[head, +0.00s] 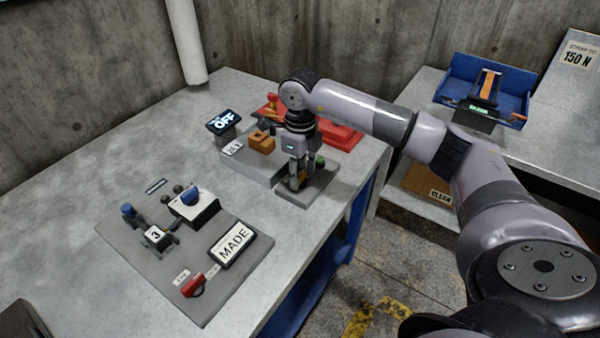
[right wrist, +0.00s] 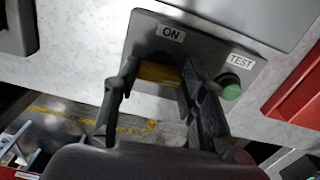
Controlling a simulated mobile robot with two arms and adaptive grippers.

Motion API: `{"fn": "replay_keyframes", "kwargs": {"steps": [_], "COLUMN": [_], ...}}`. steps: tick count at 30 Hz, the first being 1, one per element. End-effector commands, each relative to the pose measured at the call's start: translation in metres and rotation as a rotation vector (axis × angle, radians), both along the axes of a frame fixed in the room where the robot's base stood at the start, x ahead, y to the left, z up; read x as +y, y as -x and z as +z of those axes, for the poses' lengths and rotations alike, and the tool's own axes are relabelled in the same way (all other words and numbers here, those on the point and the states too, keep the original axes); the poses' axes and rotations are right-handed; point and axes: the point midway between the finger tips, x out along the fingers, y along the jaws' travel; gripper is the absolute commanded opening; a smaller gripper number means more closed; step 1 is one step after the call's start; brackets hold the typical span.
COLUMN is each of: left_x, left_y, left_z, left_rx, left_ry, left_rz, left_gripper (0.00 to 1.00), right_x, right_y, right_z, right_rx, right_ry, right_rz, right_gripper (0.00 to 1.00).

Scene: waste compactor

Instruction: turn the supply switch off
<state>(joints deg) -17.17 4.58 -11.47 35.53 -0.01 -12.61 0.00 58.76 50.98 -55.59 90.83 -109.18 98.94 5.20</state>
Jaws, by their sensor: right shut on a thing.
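In the head view my right gripper (head: 299,182) points down at the small grey plate (head: 322,187) near the table's right edge and hides most of the handle. A dark display reading OFF (head: 223,122) stands behind it to the left. My left gripper is not in view.
A green button (right wrist: 230,85) with a TEST label is close beside my right fingers. An orange block (head: 261,142) and red parts (head: 340,136) are nearby. A control panel (head: 165,255) with a red handle (head: 193,286) lies left. The table's back left is clear.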

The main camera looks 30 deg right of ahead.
Motion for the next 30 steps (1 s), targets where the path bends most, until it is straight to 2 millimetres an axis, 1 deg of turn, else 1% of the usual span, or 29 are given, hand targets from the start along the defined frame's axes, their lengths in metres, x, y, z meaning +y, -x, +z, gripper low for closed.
{"fn": "replay_keyframes", "kwargs": {"steps": [9, 23, 24, 30], "left_x": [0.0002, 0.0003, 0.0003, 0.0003], "left_y": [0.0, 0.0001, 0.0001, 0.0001], "left_z": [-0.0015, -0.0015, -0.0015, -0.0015], "left_rx": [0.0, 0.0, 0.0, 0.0], "left_ry": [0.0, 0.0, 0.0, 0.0], "left_rz": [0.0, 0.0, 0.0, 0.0], "left_gripper": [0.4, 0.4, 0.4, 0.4], "right_x": [-0.0005, -0.0005, -0.0005, -0.0004], "right_y": [0.0002, 0.0001, 0.0001, 0.0], "right_z": [0.0002, 0.0002, 0.0002, 0.0001], "right_rx": [0.0, 0.0, 0.0, 0.001], "right_ry": [0.001, 0.001, 0.001, 0.0], "right_rz": [-0.09, -0.102, -0.102, -0.101], "right_gripper": [0.1, 0.1, 0.4, 0.53]}}
